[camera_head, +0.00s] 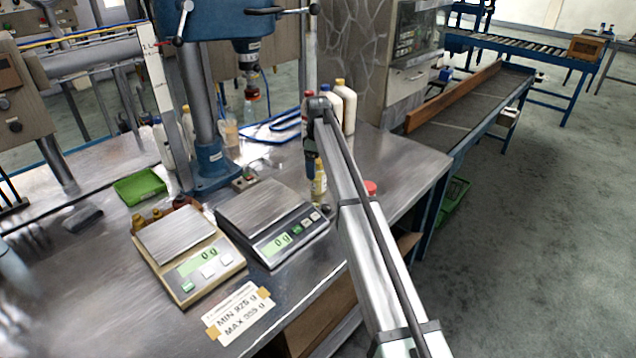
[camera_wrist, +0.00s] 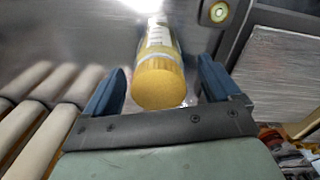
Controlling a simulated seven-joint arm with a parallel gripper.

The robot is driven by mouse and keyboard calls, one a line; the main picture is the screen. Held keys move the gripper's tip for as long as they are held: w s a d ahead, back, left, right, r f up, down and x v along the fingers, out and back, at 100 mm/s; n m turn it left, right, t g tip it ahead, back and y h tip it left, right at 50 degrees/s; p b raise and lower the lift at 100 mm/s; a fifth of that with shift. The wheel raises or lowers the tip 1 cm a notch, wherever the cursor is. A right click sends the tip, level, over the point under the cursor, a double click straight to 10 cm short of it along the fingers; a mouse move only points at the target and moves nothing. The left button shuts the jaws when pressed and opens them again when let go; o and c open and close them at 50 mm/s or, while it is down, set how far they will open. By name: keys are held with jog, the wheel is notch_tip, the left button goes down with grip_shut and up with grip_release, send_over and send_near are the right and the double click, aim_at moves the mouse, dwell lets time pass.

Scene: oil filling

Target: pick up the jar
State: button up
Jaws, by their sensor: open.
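The jar (camera_head: 319,180) has a yellow cap and a pale label. It stands on the metal table to the right of the scales in the head view, partly hidden by my arm. In the wrist view the jar (camera_wrist: 158,75) shows cap first, between the two blue fingers. My gripper (camera_wrist: 160,85) is open, with a finger on each side of the jar and visible gaps to it. In the head view my gripper (camera_head: 311,160) is just above and beside the jar, mostly hidden by the arm.
Two scales reading 0 g, a beige one (camera_head: 190,255) and a dark one (camera_head: 272,222), stand left of the jar. White bottles (camera_head: 345,108) stand behind it. A red-capped item (camera_head: 370,188) is right of my arm. A blue press column (camera_head: 210,160) rises behind the scales.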

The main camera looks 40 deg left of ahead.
jog(key=shift+f, duration=1.5)
jog(key=shift+c, duration=0.4)
jog(key=c, duration=1.1)
jog(key=shift+r, duration=0.1)
jog(key=shift+c, duration=0.2)
